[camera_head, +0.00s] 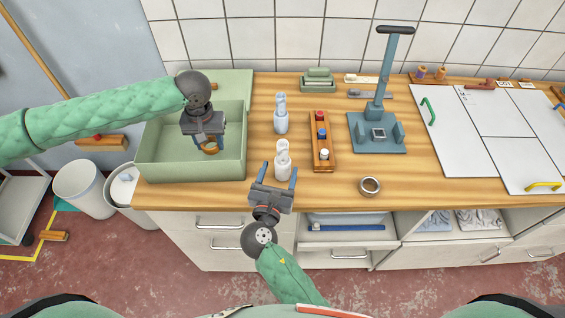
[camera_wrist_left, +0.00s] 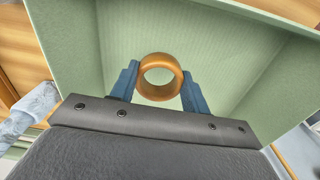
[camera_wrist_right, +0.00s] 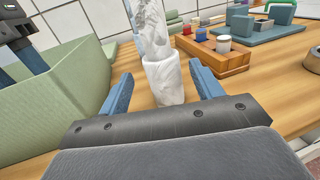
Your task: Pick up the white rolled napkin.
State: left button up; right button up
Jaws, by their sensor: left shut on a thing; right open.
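The white rolled napkin (camera_head: 283,160) stands upright on the wooden counter. In the right wrist view the napkin (camera_wrist_right: 165,82) shows ahead, between the lines of the fingers. My right gripper (camera_head: 279,170) is open and empty at the counter's front edge, with its fingers pointing at the napkin's lower part; I cannot tell whether they are beside it. My left gripper (camera_head: 208,141) is shut on a copper-brown ring (camera_wrist_left: 161,76) inside the green bin (camera_head: 190,172). A pale blue rolled napkin (camera_head: 281,116) stands behind the white one.
A wooden rack (camera_head: 320,142) with red, blue and white pieces lies right of the napkins. A metal ring (camera_head: 370,186) lies near the front edge. A blue-grey press stand (camera_head: 377,132) and white panels (camera_head: 460,130) are further right. Bare counter lies around the metal ring.

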aim_at(281, 162)
jog(key=x, duration=0.5)
jog(key=shift+s+d, duration=0.1)
jog(key=shift+d, duration=0.1)
jog(key=c, duration=1.1)
jog(key=shift+o, duration=0.2)
jog(key=shift+r, duration=0.15)
notch_tip(281, 162, up, 10)
jog(key=shift+f, duration=0.1)
jog(key=shift+f, duration=0.1)
notch_tip(281, 162, down, 7)
jog(key=shift+r, duration=0.1)
